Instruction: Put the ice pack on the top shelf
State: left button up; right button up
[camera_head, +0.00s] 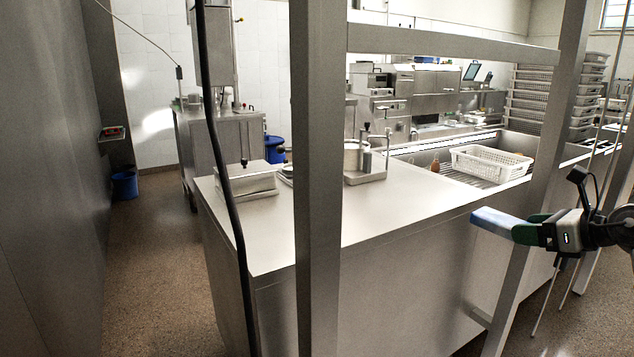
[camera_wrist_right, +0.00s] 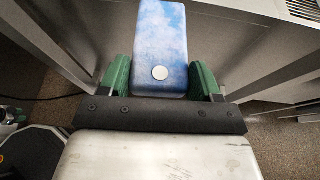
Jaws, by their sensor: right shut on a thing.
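The ice pack (camera_wrist_right: 160,40) is a flat blue block with a cloudy pattern and a round white cap. In the right wrist view it sits between the two green fingers of my right gripper (camera_wrist_right: 160,78), which is shut on it. In the head view the ice pack (camera_head: 497,222) sticks out to the left from my right gripper (camera_head: 535,230), in front of the steel counter's side and below its top. My left gripper is not in view. I cannot tell which surface is the top shelf.
A steel frame post (camera_head: 318,190) stands in the near foreground, with a crossbar (camera_head: 450,45) above the counter (camera_head: 370,215). A white perforated basket (camera_head: 490,163) sits in the sink area. Stacked baskets (camera_head: 590,95) stand at the back right. Open floor (camera_head: 155,250) lies at left.

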jog(key=s+a+f+n+g+y, duration=0.1)
jog(key=s+a+f+n, duration=0.1)
jog(key=s+a+f, duration=0.45)
jog(key=s+a+f+n+g+y, duration=0.1)
jog(key=s+a+f+y, duration=0.2)
jog(key=a, duration=0.6)
jog(key=s+a+f+n+g, duration=0.1)
jog(key=s+a+f, duration=0.1)
jog(key=s+a, duration=0.3)
jog(key=s+a+f, duration=0.1)
jog(key=s+a, duration=0.1)
jog(key=s, duration=0.6)
pick_arm(q)
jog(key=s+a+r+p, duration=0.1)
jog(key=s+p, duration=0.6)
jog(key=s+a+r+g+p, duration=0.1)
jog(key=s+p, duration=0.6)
jog(key=p, duration=0.1)
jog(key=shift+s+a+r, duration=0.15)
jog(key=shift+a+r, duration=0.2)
pick_arm(e)
notch_tip(320, 180, up, 9)
jog(key=shift+w+f, duration=0.15)
jog(key=shift+w, duration=0.15)
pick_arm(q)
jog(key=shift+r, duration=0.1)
